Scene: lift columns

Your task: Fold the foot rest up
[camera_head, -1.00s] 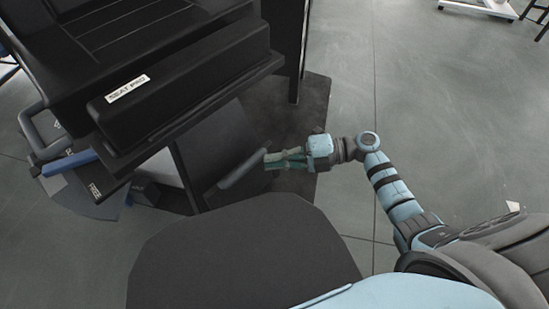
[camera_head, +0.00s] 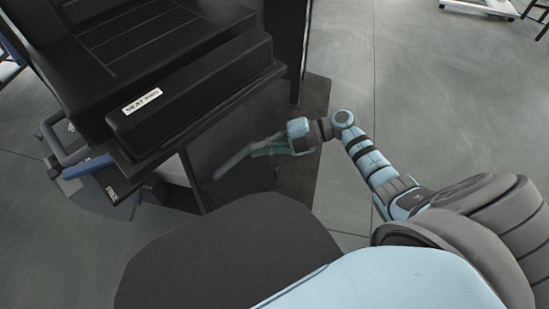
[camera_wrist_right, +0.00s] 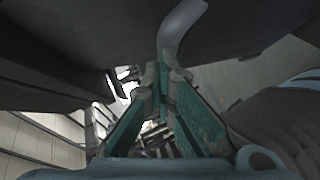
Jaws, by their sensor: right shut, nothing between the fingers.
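The foot rest (camera_head: 218,143) is a dark panel below the front edge of the black seat (camera_head: 190,98), which bears a "SEAT" label. A grey bar (camera_head: 235,165) runs along its outer edge. My right gripper (camera_head: 254,149) is at the far end of this bar, its teal fingers shut and empty. In the right wrist view the fingertips (camera_wrist_right: 163,75) meet just below the curved grey bar (camera_wrist_right: 180,32), with a dark panel (camera_wrist_right: 90,35) overhead. I cannot tell whether they touch. My left gripper is out of view.
A blue-handled grey part (camera_head: 85,167) sticks out at the seat's left. The grey floor (camera_head: 430,100) to the right is open.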

